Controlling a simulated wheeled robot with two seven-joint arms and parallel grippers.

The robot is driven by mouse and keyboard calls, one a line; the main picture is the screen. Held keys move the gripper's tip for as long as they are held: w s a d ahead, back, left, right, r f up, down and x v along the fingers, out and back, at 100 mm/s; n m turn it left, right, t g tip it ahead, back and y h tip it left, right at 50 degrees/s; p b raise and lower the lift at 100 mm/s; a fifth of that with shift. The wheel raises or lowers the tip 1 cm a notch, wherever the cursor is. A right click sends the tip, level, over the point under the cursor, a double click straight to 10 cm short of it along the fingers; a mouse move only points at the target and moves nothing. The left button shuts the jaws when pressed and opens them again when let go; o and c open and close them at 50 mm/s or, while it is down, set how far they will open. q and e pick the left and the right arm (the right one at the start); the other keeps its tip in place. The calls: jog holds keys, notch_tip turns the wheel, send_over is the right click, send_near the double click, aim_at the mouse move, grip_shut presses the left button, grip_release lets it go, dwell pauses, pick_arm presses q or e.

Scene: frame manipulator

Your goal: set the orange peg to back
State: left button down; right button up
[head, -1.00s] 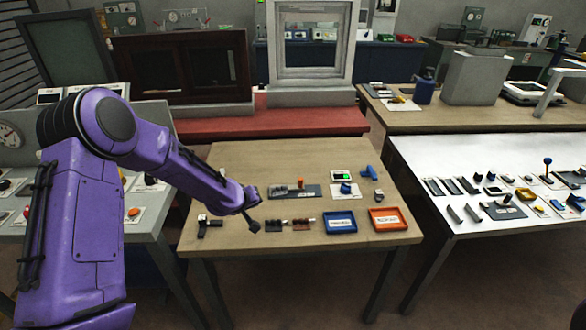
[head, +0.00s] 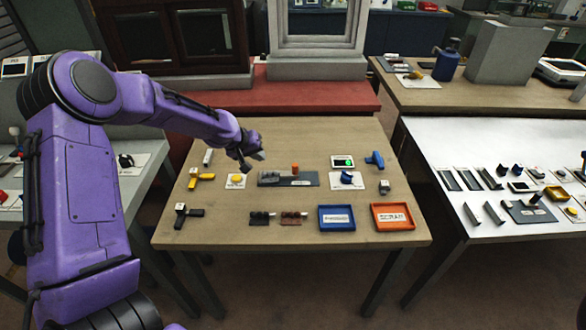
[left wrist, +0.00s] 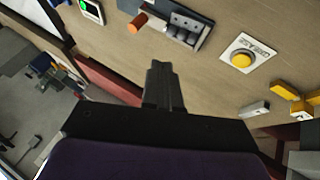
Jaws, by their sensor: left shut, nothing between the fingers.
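The orange peg (head: 295,168) stands upright on a dark grey plate (head: 304,181) on the wooden table, to the right of a row of grey blocks or slots. In the left wrist view the orange peg (left wrist: 138,22) is near the top, beside the grey fixture (left wrist: 205,25). My left gripper (head: 252,161) is over the table, just left of and behind the fixture, apart from the peg. In the left wrist view its fingers (left wrist: 160,72) are together and hold nothing. My right gripper is not in view.
A yellow button (head: 236,180) and a yellow-handled part (head: 203,178) lie left of the fixture. A green-lit display (head: 343,161) and a blue knob (head: 347,178) are at its right. Blue (head: 337,218) and orange (head: 397,217) trays stand in front.

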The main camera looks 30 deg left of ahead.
pick_arm(q)
notch_tip(320, 180, down, 2)
jog(key=shift+w+b, duration=0.15)
jog(key=shift+b, duration=0.45)
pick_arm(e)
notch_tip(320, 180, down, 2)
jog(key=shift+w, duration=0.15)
pick_arm(q)
jog(key=p+x, duration=0.1)
jog(key=x, duration=0.8)
jog(key=shift+w+f, duration=0.2)
jog(key=shift+f, duration=0.15)
jog(key=w+d, duration=0.1)
jog(key=w+d+p, duration=0.1)
jog(key=shift+w+d+r, duration=0.15)
jog(key=shift+w+d, duration=0.05)
jog(key=shift+d, duration=0.05)
jog(key=shift+w+d, duration=0.3)
jog(key=shift+a, duration=0.1)
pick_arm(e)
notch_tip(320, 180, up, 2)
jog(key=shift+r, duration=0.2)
pick_arm(q)
jog(key=shift+p, duration=0.3)
